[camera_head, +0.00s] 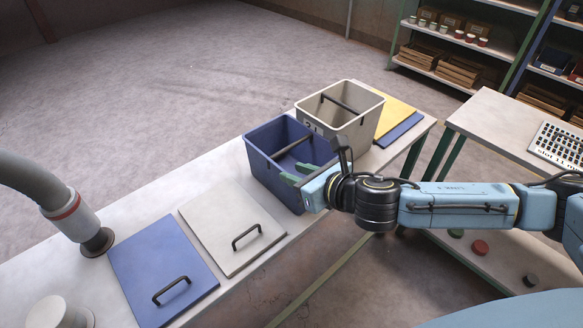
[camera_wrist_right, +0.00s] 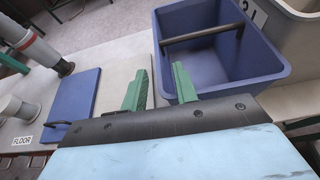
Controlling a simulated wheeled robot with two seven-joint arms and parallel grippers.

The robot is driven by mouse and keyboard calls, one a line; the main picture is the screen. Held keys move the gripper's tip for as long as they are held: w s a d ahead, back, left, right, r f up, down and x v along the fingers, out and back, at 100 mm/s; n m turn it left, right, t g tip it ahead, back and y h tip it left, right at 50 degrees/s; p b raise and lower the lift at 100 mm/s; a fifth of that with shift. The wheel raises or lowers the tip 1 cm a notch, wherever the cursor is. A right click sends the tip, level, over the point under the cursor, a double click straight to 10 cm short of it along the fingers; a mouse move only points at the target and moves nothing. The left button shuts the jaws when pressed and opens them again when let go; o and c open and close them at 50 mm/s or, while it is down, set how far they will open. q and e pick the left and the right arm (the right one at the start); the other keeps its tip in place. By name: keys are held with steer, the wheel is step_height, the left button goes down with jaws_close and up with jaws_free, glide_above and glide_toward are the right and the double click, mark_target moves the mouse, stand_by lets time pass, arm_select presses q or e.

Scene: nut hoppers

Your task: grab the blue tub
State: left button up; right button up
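The blue tub (camera_head: 262,172) is an open box with a dark bar handle across it, standing on the long bench beside a white tub (camera_head: 352,128). My right gripper (camera_head: 297,173) has green fingers and reaches in from the right, over the near right part of the blue tub in the head view. Contact with the tub cannot be told. My left gripper is not in view.
A blue lid (camera_head: 163,268) and a white lid (camera_head: 232,226), each with a black handle, lie left of the tub. A grey hose (camera_head: 72,215) with a red band stands at the bench's left. Yellow and blue panels (camera_head: 398,120) lie behind the white tub.

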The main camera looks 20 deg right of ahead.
steer(key=x, duration=0.4)
steer(key=shift+s, duration=0.1)
jaws_close()
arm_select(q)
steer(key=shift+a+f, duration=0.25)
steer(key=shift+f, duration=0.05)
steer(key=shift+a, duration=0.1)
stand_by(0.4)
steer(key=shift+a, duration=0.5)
